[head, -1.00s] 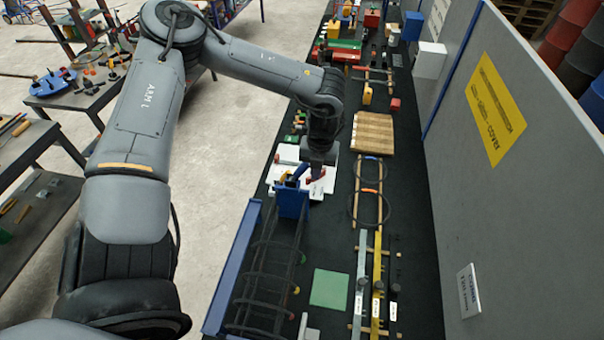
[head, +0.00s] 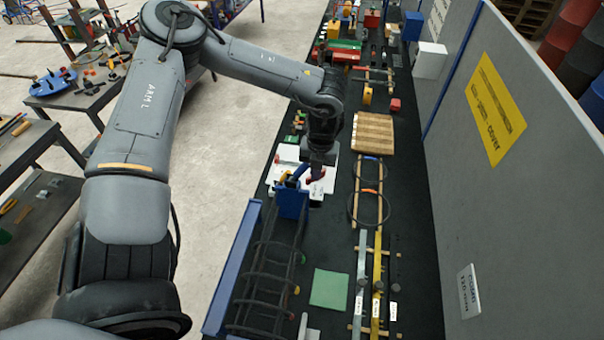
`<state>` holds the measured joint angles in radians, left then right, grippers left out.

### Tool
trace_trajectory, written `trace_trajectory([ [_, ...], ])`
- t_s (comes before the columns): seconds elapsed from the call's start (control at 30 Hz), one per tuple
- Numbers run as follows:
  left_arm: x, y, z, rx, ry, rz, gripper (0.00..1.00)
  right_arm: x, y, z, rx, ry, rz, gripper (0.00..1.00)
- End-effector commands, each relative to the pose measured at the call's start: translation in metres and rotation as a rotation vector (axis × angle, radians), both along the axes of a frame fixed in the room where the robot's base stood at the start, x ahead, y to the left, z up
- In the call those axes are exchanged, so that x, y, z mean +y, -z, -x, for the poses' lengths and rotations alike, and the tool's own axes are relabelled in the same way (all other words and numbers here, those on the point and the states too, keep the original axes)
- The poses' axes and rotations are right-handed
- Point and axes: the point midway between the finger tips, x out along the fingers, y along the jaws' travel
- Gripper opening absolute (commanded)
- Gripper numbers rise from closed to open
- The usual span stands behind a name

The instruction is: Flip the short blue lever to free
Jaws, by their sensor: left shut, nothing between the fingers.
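My left gripper (head: 316,170) points down over a white plate (head: 316,190) at the far end of the rebar cage (head: 265,262). Its jaws are shut with nothing between them. A short blue lever (head: 298,172) shows just left of the fingertips, above a blue block (head: 292,203). An orange-yellow part (head: 284,177) is left of it, and a red part lies near the fingertips. The view is too small to tell whether the fingers touch the lever or which way it is set. My right gripper is not in view.
A long blue rail (head: 232,268) runs left of the cage. A green pad (head: 329,289), bars and dark rings (head: 370,208) lie to the right. A wooden slatted board (head: 373,133) lies beyond. A grey wall (head: 480,190) bounds the right side.

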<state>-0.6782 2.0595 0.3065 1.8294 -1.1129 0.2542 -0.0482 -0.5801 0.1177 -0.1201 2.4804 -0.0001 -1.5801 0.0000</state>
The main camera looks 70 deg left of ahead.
Motion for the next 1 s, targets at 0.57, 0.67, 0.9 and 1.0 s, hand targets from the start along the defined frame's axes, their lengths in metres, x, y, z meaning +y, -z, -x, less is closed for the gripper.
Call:
trace_trajectory([
  [0.57, 0.0, -0.001, 0.001, 0.0, 0.0, 0.0, 0.0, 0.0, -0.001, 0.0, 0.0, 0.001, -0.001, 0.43],
  [0.67, 0.002, -0.003, 0.003, 0.0, -0.001, 0.0, 0.0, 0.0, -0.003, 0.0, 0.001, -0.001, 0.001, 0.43],
  [0.9, 0.006, -0.007, 0.01, 0.001, 0.0, 0.001, 0.0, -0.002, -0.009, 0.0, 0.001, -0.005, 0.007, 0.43],
  [1.0, 0.007, -0.006, 0.011, 0.001, 0.0, 0.0, 0.0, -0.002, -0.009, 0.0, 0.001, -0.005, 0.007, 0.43],
])
